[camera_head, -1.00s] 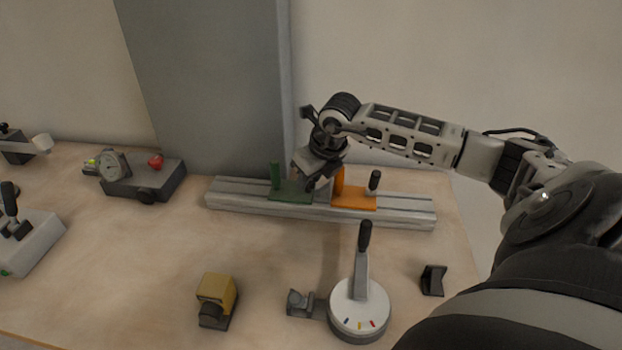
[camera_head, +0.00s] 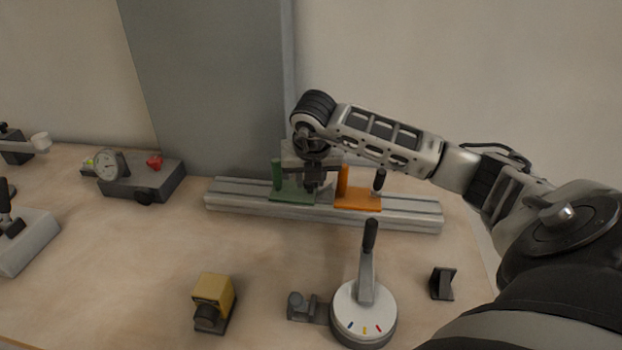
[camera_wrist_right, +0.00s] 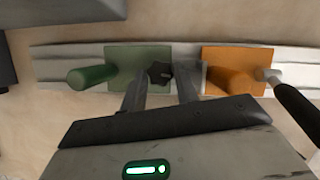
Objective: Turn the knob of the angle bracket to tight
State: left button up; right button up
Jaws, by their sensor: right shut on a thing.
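A grey slotted rail (camera_head: 420,213) lies along the back of the table. It carries a green plate (camera_head: 282,197) with a green post and an orange plate (camera_head: 357,204) with an orange post and a black-tipped lever. In the right wrist view a dark lobed knob (camera_wrist_right: 160,73) is at the right edge of the green plate (camera_wrist_right: 124,57). I take this green piece as the angle bracket. My right gripper (camera_head: 311,188) points down over it. Its fingers (camera_wrist_right: 161,82) stand on both sides of the knob, shut on it. The knob's setting cannot be read. My left gripper is out of view.
A white dial with a tall black-handled lever (camera_head: 366,275) stands in front of the rail. A yellow block (camera_head: 214,291), a small black wedge (camera_head: 442,283) and a grey gauge box (camera_head: 144,183) stand around it. The table's middle left is clear.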

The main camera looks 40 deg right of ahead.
dwell(0.5)
jog(key=o, duration=0.9)
jog(key=shift+o, duration=0.3)
